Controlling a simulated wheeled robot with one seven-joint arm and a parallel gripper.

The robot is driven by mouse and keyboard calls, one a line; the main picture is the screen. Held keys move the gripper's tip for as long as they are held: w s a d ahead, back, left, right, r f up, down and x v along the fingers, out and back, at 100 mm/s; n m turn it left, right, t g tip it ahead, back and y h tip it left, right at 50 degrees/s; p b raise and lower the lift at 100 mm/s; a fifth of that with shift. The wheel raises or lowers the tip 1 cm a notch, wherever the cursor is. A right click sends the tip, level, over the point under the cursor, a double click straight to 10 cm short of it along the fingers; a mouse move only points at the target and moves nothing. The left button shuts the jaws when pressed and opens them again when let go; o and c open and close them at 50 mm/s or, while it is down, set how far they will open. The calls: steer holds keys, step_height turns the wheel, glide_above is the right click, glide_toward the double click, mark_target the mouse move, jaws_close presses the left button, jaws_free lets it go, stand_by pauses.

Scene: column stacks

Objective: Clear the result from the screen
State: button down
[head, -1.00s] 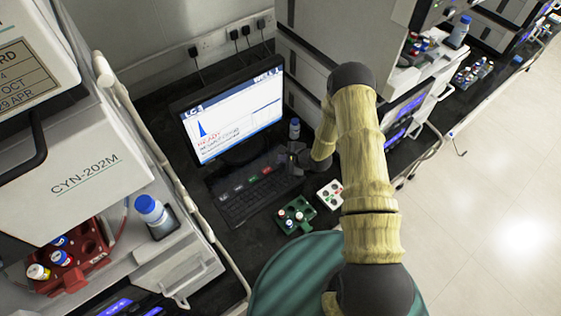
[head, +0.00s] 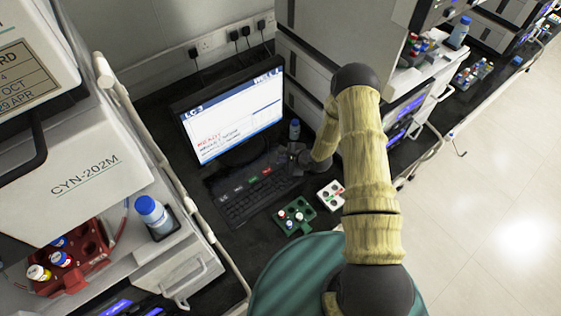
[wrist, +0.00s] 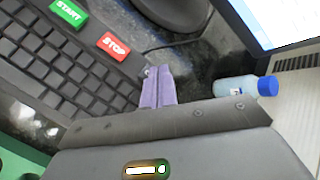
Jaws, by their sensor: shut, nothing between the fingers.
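The monitor (head: 228,118) stands at the back of the bench. Its screen shows a white page with a few lines of small text, the first in red, and an empty plot area with no blue peak. The keyboard (head: 245,203) lies in front of it with large coloured keys along its top row. In the wrist view, a green START key (wrist: 68,12) and a red STOP key (wrist: 114,46) show at the upper left. My gripper (wrist: 159,74) is shut and empty at the keyboard's right end, right of and below the STOP key. Whether its tips touch anything is unclear.
A blue-capped bottle (head: 294,129) stands right of the monitor. Grey instruments flank the space, with a white rail (head: 160,160) along the left.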

mark_target(283, 164)
steer(key=shift+r, duration=0.55)
steer(key=shift+r+p, duration=2)
steer(key=shift+r, duration=0.5)
